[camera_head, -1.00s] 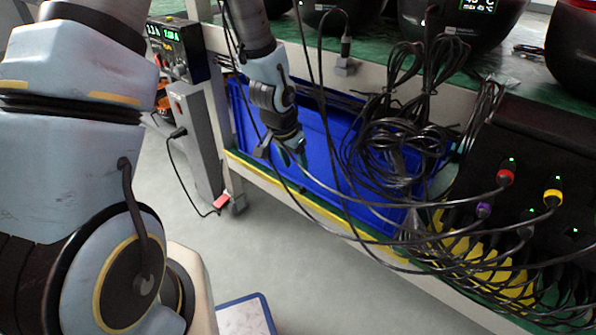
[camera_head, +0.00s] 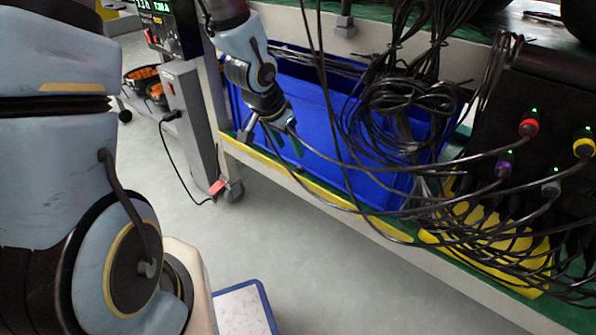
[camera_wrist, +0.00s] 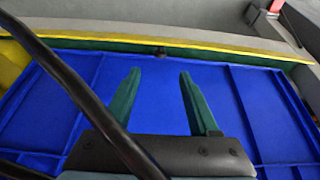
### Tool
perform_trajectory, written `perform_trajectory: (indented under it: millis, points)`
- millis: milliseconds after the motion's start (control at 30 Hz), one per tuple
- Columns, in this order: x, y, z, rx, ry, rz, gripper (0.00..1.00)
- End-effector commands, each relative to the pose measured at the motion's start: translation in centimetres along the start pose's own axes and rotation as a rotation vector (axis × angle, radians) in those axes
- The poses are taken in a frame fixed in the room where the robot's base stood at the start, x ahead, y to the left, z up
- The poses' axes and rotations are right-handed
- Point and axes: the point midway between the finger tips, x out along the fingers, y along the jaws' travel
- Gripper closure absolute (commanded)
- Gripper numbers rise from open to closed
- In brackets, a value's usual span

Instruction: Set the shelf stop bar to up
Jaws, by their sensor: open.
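The yellow shelf stop bar (camera_head: 318,192) runs along the front edge of the lower green shelf, in front of a blue bin (camera_head: 330,140). It also crosses the top of the wrist view as a yellow strip (camera_wrist: 170,41). Whether it is raised or lowered I cannot tell for sure. My gripper (camera_head: 272,143) is open and empty, near the left part of the bin and just behind the bar. In the wrist view my two green fingers (camera_wrist: 159,74) are apart over the blue bin, pointing at the bar but short of it.
Black cables hang in front of the bin, and one (camera_wrist: 80,90) crosses close to my gripper in the wrist view. Coloured plugs (camera_head: 529,127) sit in a black panel at right. A grey post (camera_head: 190,125) stands at left.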

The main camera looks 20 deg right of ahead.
Motion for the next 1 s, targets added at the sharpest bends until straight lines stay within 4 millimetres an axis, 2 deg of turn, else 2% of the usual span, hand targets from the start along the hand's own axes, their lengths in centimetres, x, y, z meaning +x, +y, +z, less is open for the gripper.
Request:
perform_trajectory:
  millis: [300,500,700,1000]
  points:
    - [6.0,0.1,0.1,0.001,-0.002,0.001,0.39]
    - [8.8,0.1,0.1,0.0,-0.002,0.0,0.39]
    - [9.9,0.0,0.0,-0.001,0.0,0.0,0.39]
    - [10.0,0.0,-0.1,0.0,-0.001,-0.001,0.41]
